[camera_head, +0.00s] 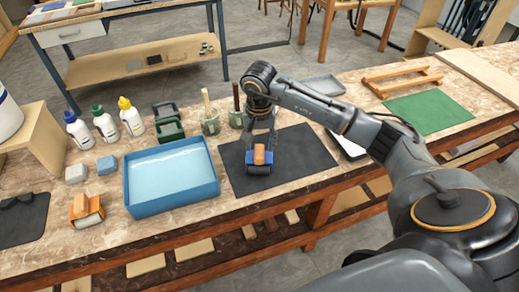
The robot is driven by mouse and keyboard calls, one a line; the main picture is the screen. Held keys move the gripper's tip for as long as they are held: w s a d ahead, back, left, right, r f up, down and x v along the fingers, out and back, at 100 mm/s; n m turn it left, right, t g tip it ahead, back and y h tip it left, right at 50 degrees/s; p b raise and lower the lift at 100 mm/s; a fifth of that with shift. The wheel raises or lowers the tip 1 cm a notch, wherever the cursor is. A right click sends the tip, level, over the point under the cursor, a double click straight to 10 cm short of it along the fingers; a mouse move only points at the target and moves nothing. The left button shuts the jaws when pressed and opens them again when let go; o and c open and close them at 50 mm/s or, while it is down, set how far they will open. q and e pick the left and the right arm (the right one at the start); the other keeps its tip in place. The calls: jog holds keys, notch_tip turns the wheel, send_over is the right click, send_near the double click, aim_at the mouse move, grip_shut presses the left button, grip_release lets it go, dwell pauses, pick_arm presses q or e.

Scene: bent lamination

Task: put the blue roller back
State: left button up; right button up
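The blue roller (258,168) has a blue frame, an orange handle block and a dark cylinder. It is at the dark grey mat (299,152) in the middle of the table; whether it rests on the mat or is just above it is unclear. My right gripper (262,147) points down directly over the roller, with its fingers at the two sides of the orange block. Whether the fingers press on the roller is too small to tell. My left gripper is not in view.
A blue tray (131,205) of pale liquid stands left of the mat. An orange roller (86,211) sits farther left. Several bottles (104,124), green containers (168,130) and pots with brushes (209,121) line the back. A green sheet (428,111) lies at right.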

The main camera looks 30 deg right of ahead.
notch_tip(320, 180, up, 9)
jog(key=b, duration=0.1)
jog(key=shift+s+a, duration=0.3)
jog(key=shift+s, duration=0.05)
jog(key=shift+r, duration=0.1)
